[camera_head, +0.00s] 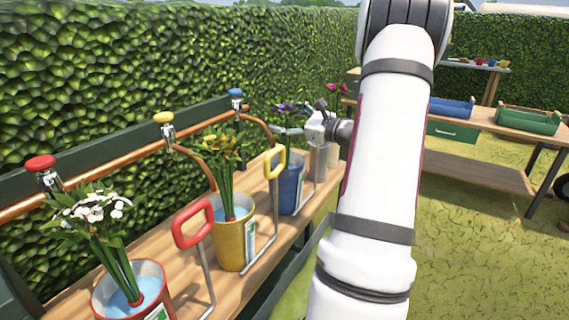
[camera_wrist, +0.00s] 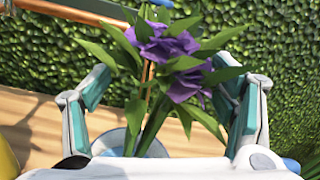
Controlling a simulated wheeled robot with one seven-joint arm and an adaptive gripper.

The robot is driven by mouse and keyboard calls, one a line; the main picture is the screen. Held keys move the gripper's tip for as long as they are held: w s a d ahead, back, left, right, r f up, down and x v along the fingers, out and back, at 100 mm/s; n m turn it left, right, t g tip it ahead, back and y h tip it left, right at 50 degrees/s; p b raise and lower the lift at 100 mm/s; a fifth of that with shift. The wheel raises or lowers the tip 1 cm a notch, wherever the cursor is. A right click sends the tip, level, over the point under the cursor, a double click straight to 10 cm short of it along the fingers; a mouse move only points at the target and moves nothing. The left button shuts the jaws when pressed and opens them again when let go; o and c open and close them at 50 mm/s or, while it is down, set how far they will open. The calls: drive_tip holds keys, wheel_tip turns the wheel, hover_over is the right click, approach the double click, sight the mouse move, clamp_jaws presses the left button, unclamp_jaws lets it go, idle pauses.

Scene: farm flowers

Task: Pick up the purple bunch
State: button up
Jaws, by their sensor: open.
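The purple bunch (camera_head: 286,108) stands in the blue bucket (camera_head: 291,188) on the wooden bench in the head view. In the wrist view the purple bunch (camera_wrist: 172,46) fills the upper middle, its green stems running down into the bucket (camera_wrist: 112,141). My gripper (camera_wrist: 165,88) is open, with one finger on each side of the bunch. The fingers look apart from the stems. In the head view my gripper (camera_head: 303,130) is at the bunch, partly hidden by my arm.
A yellow bucket (camera_head: 232,240) with yellow flowers and a red bucket (camera_head: 158,304) with white flowers stand nearer on the bench (camera_head: 190,275). Upright handles and coloured taps stand close by. A hedge (camera_head: 180,70) is behind. Another table (camera_head: 480,118) with trays is at right.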

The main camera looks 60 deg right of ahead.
drive_tip(key=shift+w, duration=0.3)
clamp_jaws()
wheel_tip(320, 180, up, 10)
drive_tip(key=p, duration=0.2)
drive_tip(key=shift+p, duration=0.4)
wheel_tip(320, 180, up, 11)
drive_tip(key=p, duration=0.7)
drive_tip(key=shift+f+p, duration=0.2)
drive_tip(key=shift+p, duration=0.15)
